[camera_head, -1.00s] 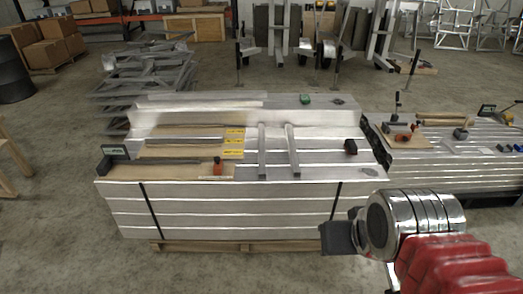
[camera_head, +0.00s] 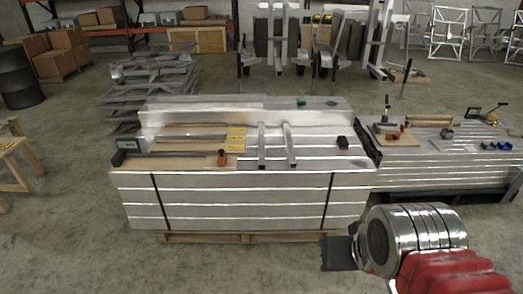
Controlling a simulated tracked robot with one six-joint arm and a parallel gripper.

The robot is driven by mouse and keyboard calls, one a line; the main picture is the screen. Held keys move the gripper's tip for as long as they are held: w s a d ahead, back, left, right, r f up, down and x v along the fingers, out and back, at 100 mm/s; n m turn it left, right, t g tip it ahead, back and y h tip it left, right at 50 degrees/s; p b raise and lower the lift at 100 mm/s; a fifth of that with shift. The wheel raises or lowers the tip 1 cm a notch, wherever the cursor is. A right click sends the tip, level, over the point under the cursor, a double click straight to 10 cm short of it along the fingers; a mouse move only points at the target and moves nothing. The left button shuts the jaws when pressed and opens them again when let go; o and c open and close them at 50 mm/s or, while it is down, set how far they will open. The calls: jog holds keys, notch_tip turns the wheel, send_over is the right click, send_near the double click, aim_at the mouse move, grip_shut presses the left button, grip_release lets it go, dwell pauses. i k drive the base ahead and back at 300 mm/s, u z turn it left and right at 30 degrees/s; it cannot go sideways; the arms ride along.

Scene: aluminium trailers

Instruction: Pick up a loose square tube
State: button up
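Two short loose square tubes lie side by side on top of a strapped stack of aluminium tubing (camera_head: 240,200). The left tube (camera_head: 262,146) and the right tube (camera_head: 288,146) both run from front to back, with a gap between them. Grey bars (camera_head: 190,137) lie crosswise on brown boards to their left, beside yellow labels (camera_head: 236,140). My gripper (camera_head: 338,253) is a dark block at the lower right, in front of the stack and apart from the tubes. Its fingers cannot be made out.
A second stack (camera_head: 440,175) with tools stands to the right. A wooden table (camera_head: 15,150) is at left.

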aim_at(262, 151)
jog(key=u, duration=0.4)
jog(key=i, duration=0.65)
jog(key=u, duration=0.65)
jog(key=i, duration=2)
jog(key=z, duration=0.5)
